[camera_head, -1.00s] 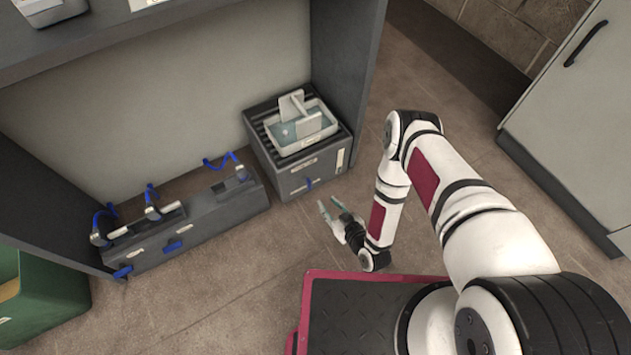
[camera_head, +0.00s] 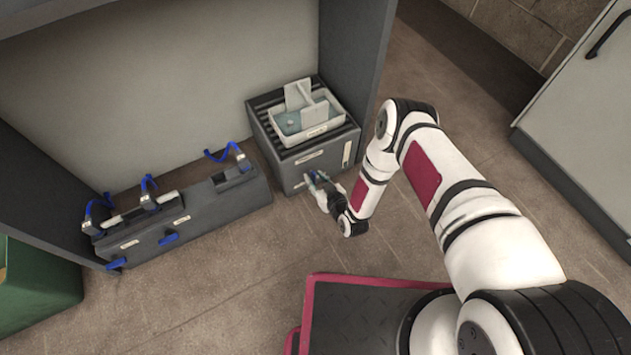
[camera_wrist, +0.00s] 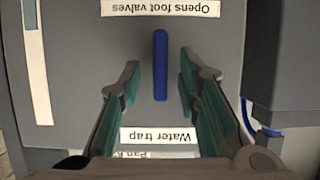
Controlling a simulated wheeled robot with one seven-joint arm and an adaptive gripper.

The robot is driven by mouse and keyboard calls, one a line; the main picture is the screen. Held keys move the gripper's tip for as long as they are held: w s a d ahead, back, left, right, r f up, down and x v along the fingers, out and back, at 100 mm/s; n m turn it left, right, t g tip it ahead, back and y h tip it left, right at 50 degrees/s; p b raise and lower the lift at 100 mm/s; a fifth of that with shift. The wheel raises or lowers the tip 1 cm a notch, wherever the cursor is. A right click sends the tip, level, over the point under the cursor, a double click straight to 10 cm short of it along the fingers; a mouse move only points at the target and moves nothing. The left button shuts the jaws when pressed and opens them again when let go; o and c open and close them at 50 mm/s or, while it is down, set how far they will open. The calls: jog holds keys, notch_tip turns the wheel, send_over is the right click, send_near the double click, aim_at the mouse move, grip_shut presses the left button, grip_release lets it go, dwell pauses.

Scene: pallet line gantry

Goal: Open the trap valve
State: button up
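The water trap (camera_head: 345,152) is a grey box with a slatted top on the floor at the right end of the alcove. Its blue valve handle (camera_wrist: 160,65) stands in line with the picture's height in the wrist view, between an "Opens foot valves" label and a "Water trap" label, both upside down. My gripper (camera_wrist: 160,78) is open, with one green-padded finger on each side of the handle and a visible gap to both. In the head view my gripper (camera_head: 316,180) is at the box's front face and mostly hides the handle.
A white tray (camera_head: 308,131) with clear water and an upright plate sits on the trap. To the left is a long grey box (camera_head: 200,215) with blue levers (camera_head: 168,239) and blue hoses (camera_head: 222,154). A green bin (camera_head: 40,285) stands at far left. Floor in front is clear.

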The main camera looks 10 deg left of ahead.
jog(key=shift+w+a, duration=0.15)
grip_shut()
dwell(0.4)
jog(key=m+y, duration=0.2)
jog(key=m, duration=0.2)
jog(key=m+g+y, duration=0.1)
jog(key=m+y, duration=0.1)
jog(key=m, duration=0.2)
jog(key=d+f+m+y, duration=0.1)
jog(key=m+y, duration=0.2)
jog(key=m, duration=0.1)
jog(key=shift+w+f+g, duration=0.1)
jog(key=shift+w+g, duration=0.2)
jog(key=shift+g, duration=0.1)
dwell(0.5)
